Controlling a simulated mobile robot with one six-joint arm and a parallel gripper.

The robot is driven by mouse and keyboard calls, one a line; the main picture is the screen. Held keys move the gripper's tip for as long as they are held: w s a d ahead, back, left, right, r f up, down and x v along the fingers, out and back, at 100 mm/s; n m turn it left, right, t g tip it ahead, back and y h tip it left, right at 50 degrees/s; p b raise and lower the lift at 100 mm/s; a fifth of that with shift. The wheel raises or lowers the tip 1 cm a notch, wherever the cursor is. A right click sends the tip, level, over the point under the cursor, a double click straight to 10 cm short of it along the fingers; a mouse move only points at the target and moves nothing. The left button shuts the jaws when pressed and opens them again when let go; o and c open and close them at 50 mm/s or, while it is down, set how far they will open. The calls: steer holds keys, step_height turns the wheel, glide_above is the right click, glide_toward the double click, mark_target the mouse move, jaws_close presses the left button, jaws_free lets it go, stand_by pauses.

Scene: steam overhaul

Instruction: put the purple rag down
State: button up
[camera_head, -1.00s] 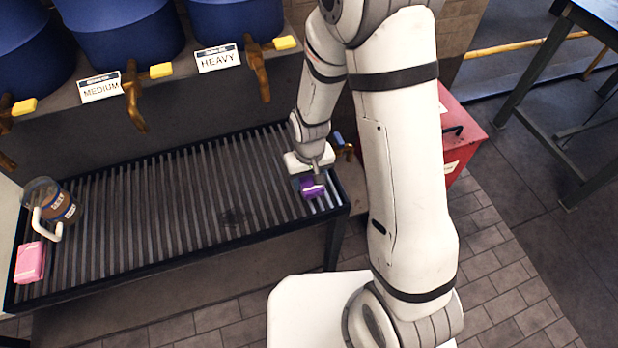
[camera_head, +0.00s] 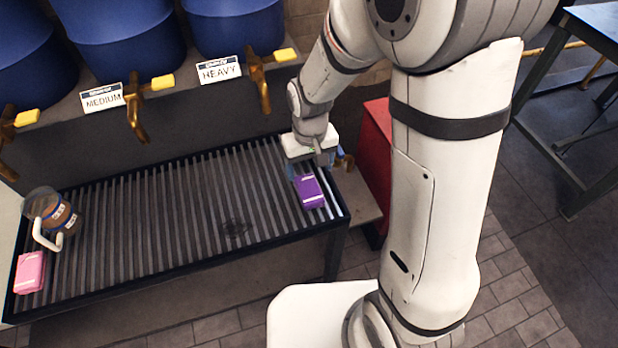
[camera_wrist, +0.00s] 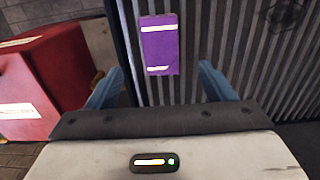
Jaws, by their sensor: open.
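The purple rag (camera_head: 309,191) lies folded on the slatted rack (camera_head: 180,215) near its right end. In the wrist view the rag (camera_wrist: 159,45) sits flat on the slats, ahead of and between my fingers, with a gap on both sides. My gripper (camera_wrist: 160,85) is open and empty, with its two blue fingers spread wide. In the head view my gripper (camera_head: 312,165) is just above and behind the rag, apart from it as far as I can tell. Its fingers are partly hidden there.
A pink rag (camera_head: 30,272) and a clear jug with a white handle (camera_head: 50,215) are at the rack's left end. Brass taps (camera_head: 262,85) under blue drums overhang the back. A red box (camera_head: 377,150) stands right of the rack. The rack's middle is clear.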

steer(key=s+d+r+m+t, duration=0.2)
steer(key=s+d+r+m, duration=0.1)
steer(key=s+d+r, duration=0.9)
step_height(320, 180, up, 4)
steer(key=shift+f+t, duration=0.2)
steer(key=shift+t, duration=0.1)
steer(key=shift+o, duration=0.4)
steer(key=shift+w, duration=0.1)
stand_by(0.5)
